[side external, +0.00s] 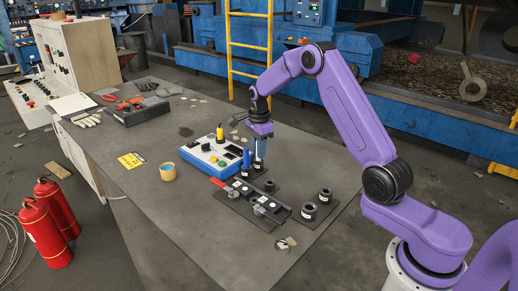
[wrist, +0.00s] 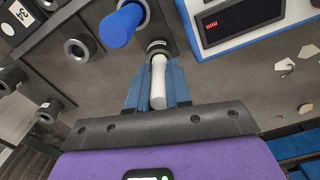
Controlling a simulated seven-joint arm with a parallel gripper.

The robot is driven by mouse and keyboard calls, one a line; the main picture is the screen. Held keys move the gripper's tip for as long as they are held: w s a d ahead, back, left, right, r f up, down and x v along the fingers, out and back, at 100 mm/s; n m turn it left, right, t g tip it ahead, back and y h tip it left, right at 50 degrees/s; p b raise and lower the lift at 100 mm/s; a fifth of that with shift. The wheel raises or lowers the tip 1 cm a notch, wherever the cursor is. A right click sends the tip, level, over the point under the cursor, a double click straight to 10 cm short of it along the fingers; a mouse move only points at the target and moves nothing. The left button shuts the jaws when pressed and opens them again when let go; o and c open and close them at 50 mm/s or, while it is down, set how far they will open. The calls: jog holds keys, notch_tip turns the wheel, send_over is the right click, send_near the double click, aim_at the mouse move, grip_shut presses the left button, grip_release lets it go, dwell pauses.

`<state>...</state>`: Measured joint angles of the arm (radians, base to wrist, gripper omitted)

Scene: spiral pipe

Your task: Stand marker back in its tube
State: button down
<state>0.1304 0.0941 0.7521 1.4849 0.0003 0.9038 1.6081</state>
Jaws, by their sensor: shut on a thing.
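My gripper (side external: 259,147) is shut on a white marker, with its blue fingers on either side of the marker (wrist: 158,82) in the wrist view. The marker's far end meets or overlaps a dark tube (wrist: 157,45) in that view; I cannot tell whether its tip is inside. In the side view the fingers hide most of the marker, and they point down over the black tube rack. A blue marker (wrist: 122,25) stands just to the left, and it also shows in the side view (side external: 246,158).
More dark tubes (side external: 325,195) stand on black plates at the right, some apparently empty. A blue and white control box (side external: 205,158) sits close behind the rack. The table's left middle is clear.

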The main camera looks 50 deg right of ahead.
jog(key=c, duration=1.1)
grip_release()
jog(key=shift+o, duration=0.2)
notch_tip(320, 180, up, 12)
jog(key=shift+r, duration=0.1)
jog(key=shift+a, duration=0.2)
jog(key=s+a+r+n, duration=0.2)
jog(key=s+a+n, duration=1.25)
jog(key=a, duration=0.25)
jog(key=s+f+n, duration=0.2)
jog(key=s+n, duration=0.7)
jog(key=s, duration=0.4)
jog(key=s+f+n, duration=0.2)
jog(key=s+n, duration=0.8)
jog(key=s, duration=0.3)
jog(key=shift+d, duration=0.2)
